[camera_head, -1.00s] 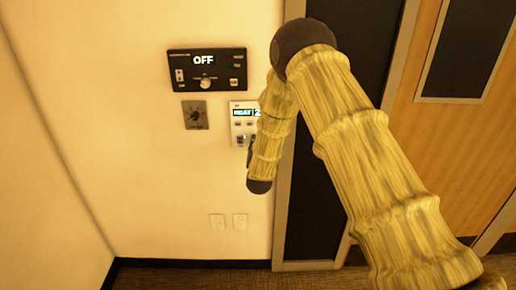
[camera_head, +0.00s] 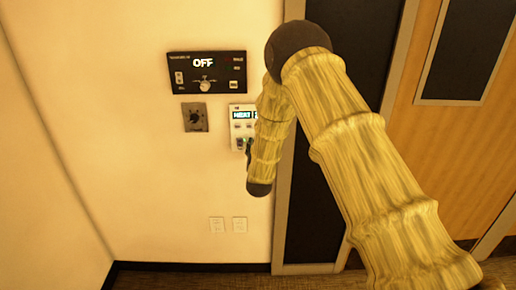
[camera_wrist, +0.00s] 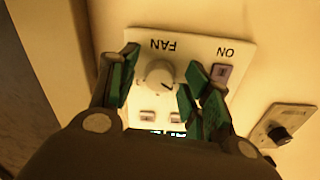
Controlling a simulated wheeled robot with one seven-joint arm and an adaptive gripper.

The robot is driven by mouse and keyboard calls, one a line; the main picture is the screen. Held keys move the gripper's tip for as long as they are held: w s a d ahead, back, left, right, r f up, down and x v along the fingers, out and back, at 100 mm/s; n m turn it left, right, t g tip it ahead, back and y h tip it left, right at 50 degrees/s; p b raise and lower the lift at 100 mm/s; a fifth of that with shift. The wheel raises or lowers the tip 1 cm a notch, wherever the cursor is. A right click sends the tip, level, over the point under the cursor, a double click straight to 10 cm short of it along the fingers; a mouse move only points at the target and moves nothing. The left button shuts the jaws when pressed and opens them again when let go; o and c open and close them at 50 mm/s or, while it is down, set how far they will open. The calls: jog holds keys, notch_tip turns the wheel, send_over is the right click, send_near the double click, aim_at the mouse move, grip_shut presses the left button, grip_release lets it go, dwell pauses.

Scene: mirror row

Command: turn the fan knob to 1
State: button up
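The fan knob (camera_wrist: 159,74) is a round, pale knob under the word FAN on a white thermostat panel (camera_wrist: 195,45), which appears upside down in the wrist view. A short dark mark on the knob points to the lower right there. My gripper (camera_wrist: 160,84) is open, with its green-padded fingers on either side of the knob and gaps visible between. In the head view the thermostat panel (camera_head: 241,124) shows HEAT on its display; my arm covers its right part, and the fan knob cannot be made out.
A black panel (camera_head: 222,73) reading OFF, with its own knob, is above the thermostat. A grey plate (camera_head: 195,117) with a dark dial is beside it. Outlets (camera_head: 228,224) sit low on the wall.

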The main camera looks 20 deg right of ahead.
jog(key=v, duration=1.2)
jog(key=s+f+n+g+y, duration=0.3)
jog(key=s+f+g, duration=0.6)
jog(key=s+f, duration=1.45)
jog(key=s+f+n+g+y, duration=0.1)
jog(key=s+f+g, duration=0.3)
jog(key=s, duration=1)
jog(key=s+a+f+n+g+y, duration=0.1)
jog(key=s+f+g, duration=0.3)
jog(key=s, duration=1)
notch_tip(320, 180, down, 2)
jog(key=shift+s+f, duration=0.1)
jog(key=shift+s, duration=0.2)
